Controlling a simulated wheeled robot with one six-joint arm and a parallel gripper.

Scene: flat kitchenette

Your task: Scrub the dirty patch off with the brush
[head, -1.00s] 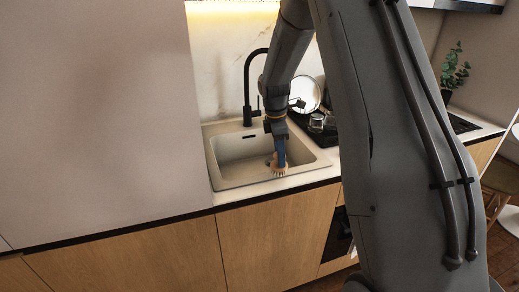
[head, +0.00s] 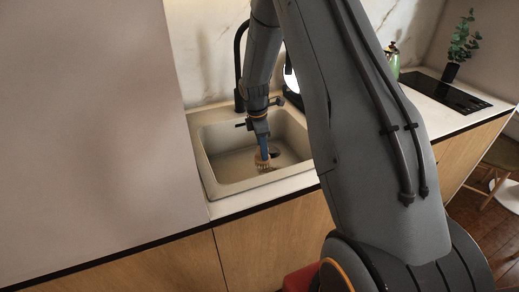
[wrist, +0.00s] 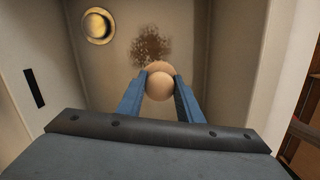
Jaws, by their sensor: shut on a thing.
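The brush (head: 262,161) has a tan head pointing down into the sink (head: 227,182). In the wrist view its round, pale wooden end (wrist: 160,86) sits between the two blue fingers. My gripper (head: 261,144) is shut on the brush, inside the basin opening; it also shows in the wrist view (wrist: 160,88). The dirty patch (wrist: 150,45) is a brown speckled stain on the basin floor, just beyond the brush in the wrist view. The brush covers its near edge there. I cannot tell whether the bristles touch the floor.
A round metal drain (wrist: 98,26) lies left of the patch, and a dark slot (wrist: 34,88) is in the basin wall. The black faucet (head: 239,65) rises behind the sink. A green kettle (head: 392,62), hob (head: 441,92) and plant (head: 461,45) stand farther right.

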